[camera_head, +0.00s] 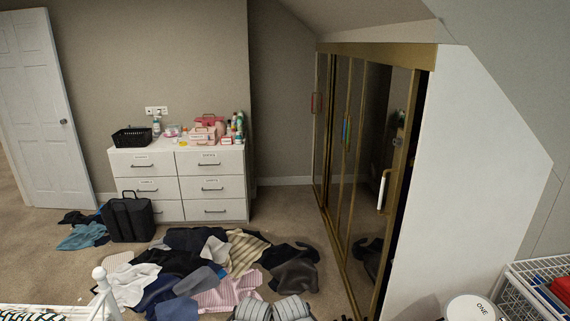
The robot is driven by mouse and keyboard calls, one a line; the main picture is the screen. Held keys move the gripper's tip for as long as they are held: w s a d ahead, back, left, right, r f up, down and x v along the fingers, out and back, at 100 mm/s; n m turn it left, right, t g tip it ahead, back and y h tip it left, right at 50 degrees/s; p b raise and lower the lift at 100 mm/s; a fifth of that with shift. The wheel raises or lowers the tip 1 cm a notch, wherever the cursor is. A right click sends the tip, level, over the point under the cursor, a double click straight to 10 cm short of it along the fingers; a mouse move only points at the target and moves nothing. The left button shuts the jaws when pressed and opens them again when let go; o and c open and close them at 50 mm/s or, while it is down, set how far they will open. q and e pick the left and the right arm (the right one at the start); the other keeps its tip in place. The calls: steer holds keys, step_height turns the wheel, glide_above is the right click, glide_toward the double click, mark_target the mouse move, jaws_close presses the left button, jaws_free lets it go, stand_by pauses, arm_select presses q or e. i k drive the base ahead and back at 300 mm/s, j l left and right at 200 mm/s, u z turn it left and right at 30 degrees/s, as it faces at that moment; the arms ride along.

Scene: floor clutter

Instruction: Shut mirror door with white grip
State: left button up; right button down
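The mirror door with the white grip (383,190) is the nearest panel of a gold-framed mirrored wardrobe on the right. The white grip is a vertical bar near the door's right edge. A narrow dark gap (410,155) shows between this door's gold edge and the white side wall, so the door stands slightly open. Neither of my grippers is in view.
Clothes (205,270) lie heaped on the carpet left of the wardrobe. Grey ribbed objects (270,308) sit at the bottom. A white round-topped object (470,308) and a wire basket (525,285) stand lower right. A white dresser (180,185) is at the back; some carpet beside the doors is clear.

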mark_target(390, 91)
steer(key=i+u, duration=0.1)
steer(key=i, duration=0.75)
steer(key=i+l, duration=0.1)
steer(key=i, duration=0.75)
steer(key=i+j+z, duration=0.25)
steer(key=i, duration=0.25)
steer(key=i+j+z, duration=0.2)
steer(key=i, duration=0.35)
steer(key=i+j+z, duration=0.7)
steer(key=i+l, duration=0.05)
steer(key=i, duration=0.05)
